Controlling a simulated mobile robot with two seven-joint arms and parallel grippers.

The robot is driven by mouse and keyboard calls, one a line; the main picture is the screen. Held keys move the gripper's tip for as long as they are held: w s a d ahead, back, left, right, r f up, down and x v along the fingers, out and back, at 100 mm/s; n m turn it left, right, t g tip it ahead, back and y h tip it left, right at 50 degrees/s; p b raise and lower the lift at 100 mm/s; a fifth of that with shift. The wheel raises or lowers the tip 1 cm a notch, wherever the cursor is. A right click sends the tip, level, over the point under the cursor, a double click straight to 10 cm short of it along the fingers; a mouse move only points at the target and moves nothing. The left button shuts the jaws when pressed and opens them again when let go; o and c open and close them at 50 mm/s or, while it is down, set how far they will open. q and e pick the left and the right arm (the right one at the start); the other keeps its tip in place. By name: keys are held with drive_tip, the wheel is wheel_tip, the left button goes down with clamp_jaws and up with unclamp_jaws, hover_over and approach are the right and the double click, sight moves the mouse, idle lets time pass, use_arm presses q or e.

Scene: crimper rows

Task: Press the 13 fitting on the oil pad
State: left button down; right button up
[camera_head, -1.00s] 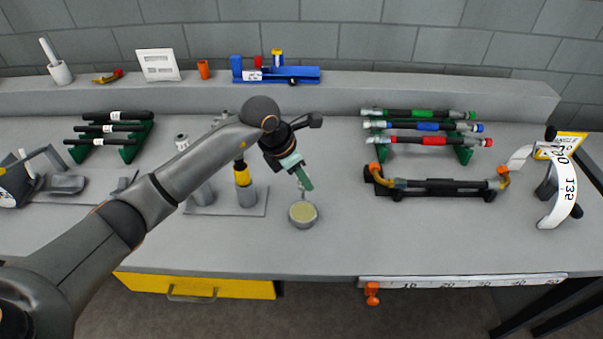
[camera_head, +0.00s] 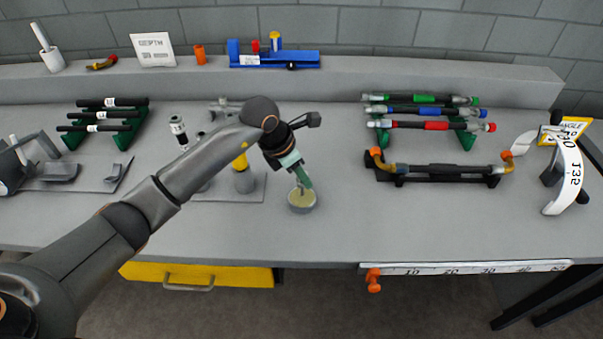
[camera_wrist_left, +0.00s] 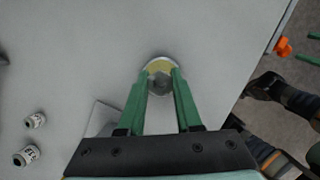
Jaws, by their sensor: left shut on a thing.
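My left gripper (camera_head: 303,184) points down over the oil pad (camera_head: 302,204), a small round grey cup with a yellowish top. In the left wrist view its green fingers (camera_wrist_left: 159,78) are shut on a small grey fitting (camera_wrist_left: 160,86), seen end-on over the pad (camera_wrist_left: 158,66). The fitting's number cannot be read, and I cannot tell whether it touches the pad. Two loose labelled fittings (camera_wrist_left: 35,120) (camera_wrist_left: 27,156) stand on the bench in the wrist view. Green strips at that view's right edge may be my right gripper's fingers; the head view does not show it.
Hose racks (camera_head: 470,140), a bent-hose fixture (camera_head: 440,178) and an angle gauge (camera_head: 567,178) stand at right.

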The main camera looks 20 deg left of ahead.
use_arm(q)
drive_tip(key=shift+f+b, duration=0.5)
drive_tip(key=shift+f, duration=0.05)
idle(1.6)
drive_tip(key=shift+r, duration=0.1)
drive_tip(key=shift+r+p, duration=2.35)
drive_tip(key=shift+r, duration=1.15)
